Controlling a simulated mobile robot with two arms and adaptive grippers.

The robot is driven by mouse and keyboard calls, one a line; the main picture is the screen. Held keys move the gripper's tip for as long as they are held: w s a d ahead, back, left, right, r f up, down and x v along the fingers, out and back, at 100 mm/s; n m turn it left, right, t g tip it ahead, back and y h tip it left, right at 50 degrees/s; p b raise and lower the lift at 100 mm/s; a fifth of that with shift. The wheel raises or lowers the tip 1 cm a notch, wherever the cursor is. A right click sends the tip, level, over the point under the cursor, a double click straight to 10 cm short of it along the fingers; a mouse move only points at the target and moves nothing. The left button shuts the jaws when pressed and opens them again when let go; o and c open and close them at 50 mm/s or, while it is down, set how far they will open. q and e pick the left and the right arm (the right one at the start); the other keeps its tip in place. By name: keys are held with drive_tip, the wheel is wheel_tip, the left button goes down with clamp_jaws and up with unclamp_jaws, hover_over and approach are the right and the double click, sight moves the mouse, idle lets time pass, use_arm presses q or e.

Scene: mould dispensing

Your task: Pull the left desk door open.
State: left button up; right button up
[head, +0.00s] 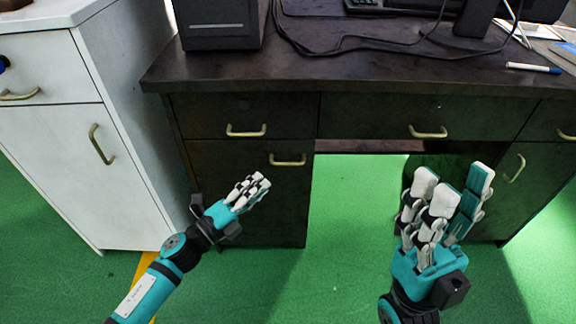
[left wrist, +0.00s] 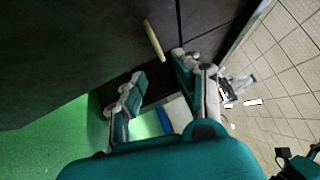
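The left desk door (head: 245,210) is a dark panel under the left drawer of the black desk, and it looks shut. Its brass handle (head: 288,160) is near the door's upper right corner. My left gripper (head: 258,187) is in front of the door, below and left of this handle. In the left wrist view a brass handle (left wrist: 153,40) shows just beyond the fingertips, apart from them. The left fingers (left wrist: 158,75) are spread and hold nothing. My right gripper (head: 446,185) is open and empty, in front of the desk's knee space and right side.
The desk top (head: 360,70) carries a computer case (head: 220,25), cables and a marker (head: 533,68). A white cabinet (head: 130,190) stands close on the left. Drawers with brass handles sit above the door. Green floor (head: 340,220) is clear between my arms.

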sight(288, 163)
use_arm(q)
drive_tip(key=b+x, duration=0.1)
drive_tip(key=x, duration=0.9)
drive_tip(key=shift+b, duration=0.35)
clamp_jaws()
